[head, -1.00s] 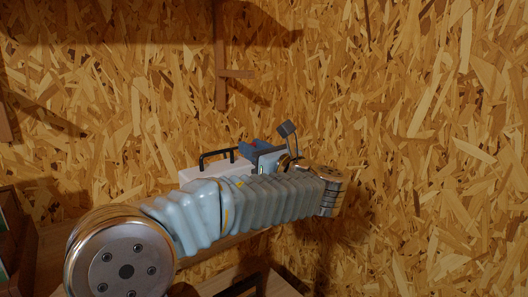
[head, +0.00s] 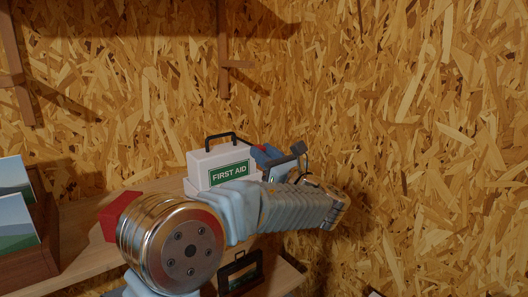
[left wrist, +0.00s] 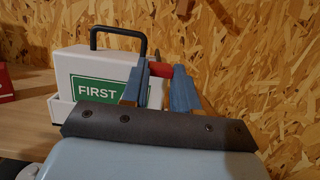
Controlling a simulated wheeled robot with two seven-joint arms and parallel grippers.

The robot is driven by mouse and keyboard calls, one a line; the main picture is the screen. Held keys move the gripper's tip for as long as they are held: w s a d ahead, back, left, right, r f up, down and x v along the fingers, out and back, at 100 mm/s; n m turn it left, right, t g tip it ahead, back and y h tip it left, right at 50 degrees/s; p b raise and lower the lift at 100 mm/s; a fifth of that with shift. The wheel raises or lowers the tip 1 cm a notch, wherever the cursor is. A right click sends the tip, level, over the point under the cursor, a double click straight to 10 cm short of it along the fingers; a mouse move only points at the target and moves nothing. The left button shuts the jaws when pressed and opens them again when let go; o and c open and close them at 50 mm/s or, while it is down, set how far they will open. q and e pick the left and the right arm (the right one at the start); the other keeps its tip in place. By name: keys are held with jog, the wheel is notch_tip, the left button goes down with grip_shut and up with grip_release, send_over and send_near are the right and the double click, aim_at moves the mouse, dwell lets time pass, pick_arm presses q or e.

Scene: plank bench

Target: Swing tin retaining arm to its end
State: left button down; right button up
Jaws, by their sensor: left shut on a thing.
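The white first aid tin (head: 207,161) with a green label and a black carry handle stands on the plank shelf, partly behind my left arm. It also shows in the left wrist view (left wrist: 85,70), to the left of the fingers. My left gripper (left wrist: 163,74) has blue fingers shut on a small red piece (left wrist: 166,70), which looks like the grip of the retaining arm. In the head view the left gripper (head: 264,152) is at the tin's right side. The rest of the retaining arm is hidden. My right gripper is not in view.
A red object (head: 107,214) lies on the shelf (head: 75,232) left of the tin. A wooden rack with picture cards (head: 14,205) is at far left. A dark case (head: 240,272) stands below. The chipboard wall rises close behind.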

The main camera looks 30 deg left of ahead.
pick_arm(q)
jog(key=c, duration=1)
grip_release()
jog(key=shift+a+f, duration=0.1)
jog(key=shift+f, duration=0.3)
jog(key=shift+o, duration=0.8)
jog(key=shift+r, duration=0.15)
jog(key=b+v, duration=0.1)
jog(key=v, duration=1.3)
jog(key=shift+w+r, duration=0.1)
jog(key=shift+w, duration=0.05)
